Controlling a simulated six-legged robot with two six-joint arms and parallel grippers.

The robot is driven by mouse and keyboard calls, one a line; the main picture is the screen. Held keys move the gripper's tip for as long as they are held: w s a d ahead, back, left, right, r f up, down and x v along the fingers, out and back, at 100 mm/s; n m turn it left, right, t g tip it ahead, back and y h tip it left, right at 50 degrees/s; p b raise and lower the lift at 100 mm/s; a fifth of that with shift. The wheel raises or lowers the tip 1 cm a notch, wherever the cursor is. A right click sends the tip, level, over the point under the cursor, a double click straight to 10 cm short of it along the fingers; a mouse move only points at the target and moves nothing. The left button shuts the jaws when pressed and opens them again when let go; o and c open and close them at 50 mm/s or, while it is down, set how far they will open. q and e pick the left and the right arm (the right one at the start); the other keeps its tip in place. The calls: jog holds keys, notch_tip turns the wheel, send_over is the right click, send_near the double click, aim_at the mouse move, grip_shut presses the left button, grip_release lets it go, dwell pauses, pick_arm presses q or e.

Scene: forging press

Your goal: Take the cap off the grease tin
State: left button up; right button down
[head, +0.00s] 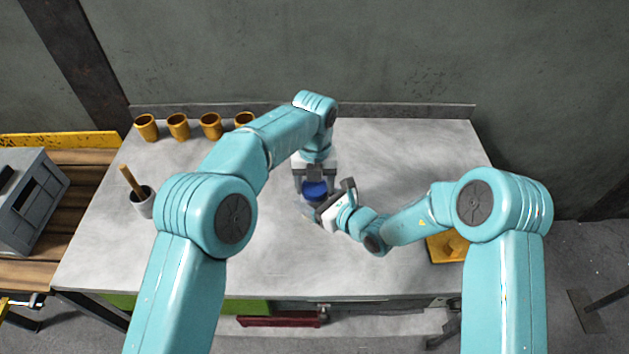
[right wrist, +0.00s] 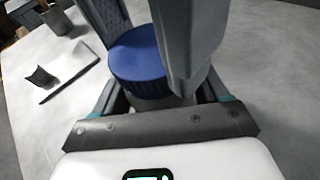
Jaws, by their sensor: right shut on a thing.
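The grease tin's round blue ribbed cap (head: 314,190) sits in the middle of the table between my two grippers. The cap also shows in the right wrist view (right wrist: 138,55), on top of the tin's grey body (right wrist: 155,101). My left gripper (head: 314,183) points down from above, with a finger on either side of the cap; whether they press on it is unclear. My right gripper (head: 320,207) comes in low from the right and is shut on the tin's body below the cap. Most of the body is hidden by the fingers.
Several yellow-brown cups (head: 178,126) stand along the back left edge. A pot with a wooden handle (head: 141,200) stands at the left. A yellow tray (head: 446,247) lies at the right, partly behind my right arm. The front of the table is clear.

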pick_arm(q)
jog(key=n, duration=0.6)
jog(key=shift+c, duration=0.4)
jog(key=n, duration=0.8)
jog(key=shift+w, duration=0.1)
jog(key=n, duration=0.2)
jog(key=shift+d+n, duration=0.1)
jog(key=shift+n, duration=0.3)
jog(key=n, duration=0.5)
jog(key=shift+r, duration=0.1)
jog(key=n, duration=0.2)
jog(key=shift+n, duration=0.4)
jog(key=n, duration=0.4)
jog(key=shift+w+n, duration=0.1)
jog(key=shift+n, duration=0.3)
jog(key=n, duration=1.8)
jog(key=shift+a, duration=0.2)
jog(key=n, duration=0.6)
jog(key=shift+r+n, duration=0.1)
jog(key=shift+n, duration=0.2)
